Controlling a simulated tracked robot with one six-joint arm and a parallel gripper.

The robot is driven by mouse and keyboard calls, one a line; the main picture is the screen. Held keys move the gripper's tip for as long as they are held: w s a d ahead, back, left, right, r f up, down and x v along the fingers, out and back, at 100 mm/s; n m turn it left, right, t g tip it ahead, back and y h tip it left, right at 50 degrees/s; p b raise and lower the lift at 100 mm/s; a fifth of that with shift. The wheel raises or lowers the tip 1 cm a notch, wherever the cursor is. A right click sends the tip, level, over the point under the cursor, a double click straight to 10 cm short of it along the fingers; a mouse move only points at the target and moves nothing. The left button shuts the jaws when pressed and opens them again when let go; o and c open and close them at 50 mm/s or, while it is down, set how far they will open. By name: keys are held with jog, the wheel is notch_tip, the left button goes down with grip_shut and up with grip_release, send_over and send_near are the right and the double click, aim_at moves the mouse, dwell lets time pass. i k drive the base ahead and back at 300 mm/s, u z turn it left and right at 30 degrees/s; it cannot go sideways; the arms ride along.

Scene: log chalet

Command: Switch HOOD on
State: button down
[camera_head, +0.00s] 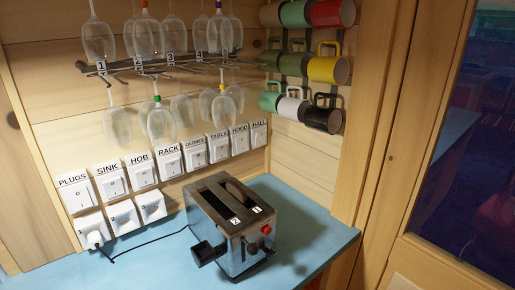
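The HOOD switch (240,141) is a white wall switch with its name on a label above it. It is second from the right in a row of labelled switches on the log wall, between the TABLE switch (218,148) and the HALL switch (259,134). Its rocker is too small to tell whether it is on or off. My gripper is not in view.
A dark toaster (232,226) stands on the blue counter (150,262) below the switches. White sockets (123,217) sit under the left switches, one holding a plug (95,239) with a black cord. Glasses (158,122) hang above; mugs (328,68) hang at right.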

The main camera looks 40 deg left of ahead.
aim_at(241, 144)
jog(key=z, duration=0.05)
jog(key=i, duration=0.6)
jog(key=u, duration=3.7)
